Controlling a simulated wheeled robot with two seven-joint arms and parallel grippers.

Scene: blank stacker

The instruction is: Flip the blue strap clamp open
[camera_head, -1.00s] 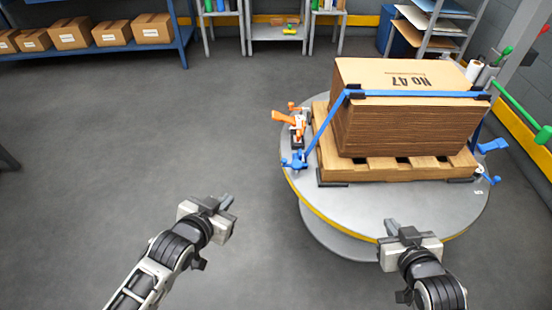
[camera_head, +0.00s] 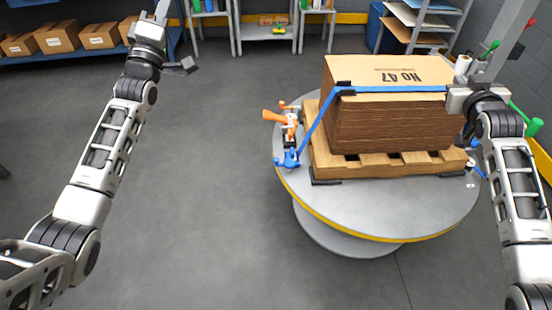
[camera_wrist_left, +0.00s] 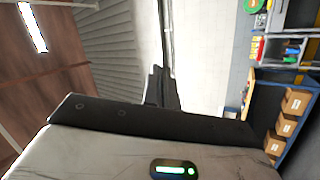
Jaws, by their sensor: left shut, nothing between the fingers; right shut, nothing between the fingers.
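A blue strap (camera_head: 400,90) runs over the cardboard stack (camera_head: 390,125) on a wooden pallet (camera_head: 335,169) and down its left side to a blue clamp (camera_head: 289,159) at the table's left edge. At the stack's right, only a small bit of another blue clamp (camera_head: 481,173) shows; my right arm hides most of it. My right gripper (camera_head: 462,92) is shut and empty, beside the stack's upper right edge in the picture; its fingertips are hard to make out. My left gripper (camera_head: 161,10) is shut and empty, raised at the upper left, far from the stack. Its dark fingers (camera_wrist_left: 160,88) also show in the left wrist view.
The round grey turntable (camera_head: 400,205) has a yellow edge and carries the pallet. An orange clamp (camera_head: 285,118) sits at its left. Shelves with boxes (camera_head: 58,37) and a rack (camera_head: 425,25) stand behind. A green bar (camera_head: 526,118) is at the right. Floor between is clear.

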